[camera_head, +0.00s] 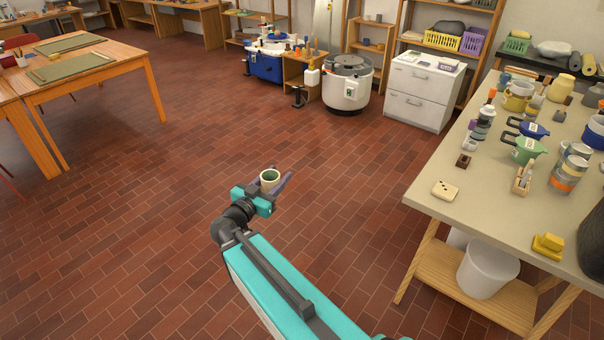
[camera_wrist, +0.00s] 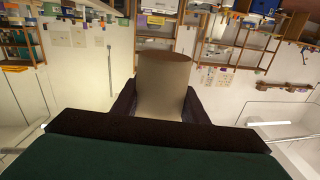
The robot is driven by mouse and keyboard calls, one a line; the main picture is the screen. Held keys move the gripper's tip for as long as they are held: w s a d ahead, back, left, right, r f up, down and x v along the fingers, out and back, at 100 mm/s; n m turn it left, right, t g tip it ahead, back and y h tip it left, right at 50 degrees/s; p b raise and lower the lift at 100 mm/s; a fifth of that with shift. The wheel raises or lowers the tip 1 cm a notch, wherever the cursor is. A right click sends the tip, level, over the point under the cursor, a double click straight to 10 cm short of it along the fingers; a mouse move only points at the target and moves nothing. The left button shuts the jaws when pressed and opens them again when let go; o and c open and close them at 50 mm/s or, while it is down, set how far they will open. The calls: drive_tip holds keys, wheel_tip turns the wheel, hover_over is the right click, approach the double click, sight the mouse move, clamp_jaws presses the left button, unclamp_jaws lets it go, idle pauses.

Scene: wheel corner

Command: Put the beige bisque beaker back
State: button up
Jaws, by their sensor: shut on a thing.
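The beige bisque beaker (camera_head: 269,179) is upright between the jaws of my gripper (camera_head: 276,184), held out over the open floor. Nothing else touches the beaker.
A worktable (camera_head: 409,188) crowded with jugs, pots and tools stands at the right, a white bucket (camera_head: 487,270) beneath it. A round kiln (camera_head: 348,82), a white drawer cabinet (camera_head: 424,90) and a blue wheel (camera_head: 266,65) stand at the back. A wooden table (camera_head: 120,72) is at the left. The middle brick floor is clear.

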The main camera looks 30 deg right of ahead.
drive_tip(key=a+n+t+y, duration=0.1)
drive_tip(key=a+n+t, duration=0.1)
drive_tip(key=a, duration=1.4)
drive_tip(key=shift+w+a+r+y, duration=0.15)
drive_tip(key=shift+r+y, duration=0.15)
drive_tip(key=shift+w, duration=0.1)
